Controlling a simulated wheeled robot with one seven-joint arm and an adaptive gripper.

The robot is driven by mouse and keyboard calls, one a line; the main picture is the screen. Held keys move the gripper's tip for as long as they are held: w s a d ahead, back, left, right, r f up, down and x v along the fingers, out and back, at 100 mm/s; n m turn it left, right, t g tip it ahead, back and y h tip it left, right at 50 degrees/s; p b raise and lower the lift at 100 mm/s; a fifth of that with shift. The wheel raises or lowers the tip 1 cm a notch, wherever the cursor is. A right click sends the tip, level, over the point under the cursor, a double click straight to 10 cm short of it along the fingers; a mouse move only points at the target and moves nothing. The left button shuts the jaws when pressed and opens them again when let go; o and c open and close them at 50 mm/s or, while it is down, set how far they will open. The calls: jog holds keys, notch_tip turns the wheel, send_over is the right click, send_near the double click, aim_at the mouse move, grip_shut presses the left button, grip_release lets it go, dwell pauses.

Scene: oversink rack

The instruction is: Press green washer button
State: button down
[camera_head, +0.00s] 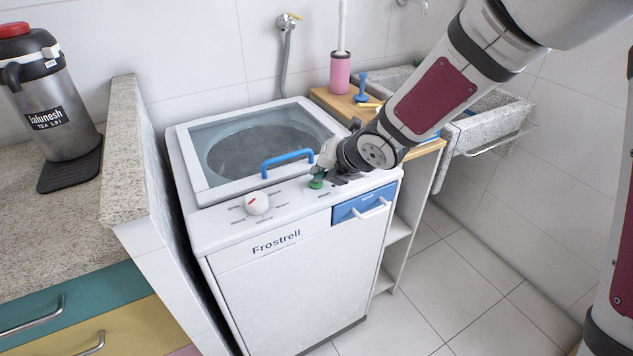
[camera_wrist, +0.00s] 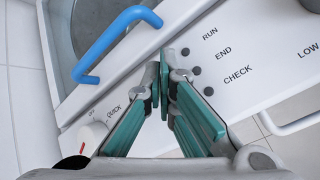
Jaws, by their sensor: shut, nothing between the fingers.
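The washer (camera_head: 291,268) is white, with a glass-topped lid and a blue lid handle (camera_head: 287,158). The green button (camera_head: 316,184) is on its top front panel, right of the white dial (camera_head: 257,203). My gripper (camera_head: 319,171) is over the panel with its fingertips at or just above the green button; I cannot tell whether they touch it. In the wrist view my gripper (camera_wrist: 163,72) has its teal fingers shut together at the tips, with nothing held. They hide the button there.
In the wrist view, the blue handle (camera_wrist: 112,40) is left of the fingertips, and the dial (camera_wrist: 92,137) is lower left. Small dark lights (camera_wrist: 196,70) by RUN, END and CHECK are close on the right. A blue drawer (camera_head: 363,203) is at the washer's front right.

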dwell(0.4)
jog(key=shift+r+p, duration=0.35)
jog(key=shift+r, duration=0.1)
notch_tip(320, 180, up, 6)
jog(key=p, duration=0.6)
dwell(0.3)
dwell(0.5)
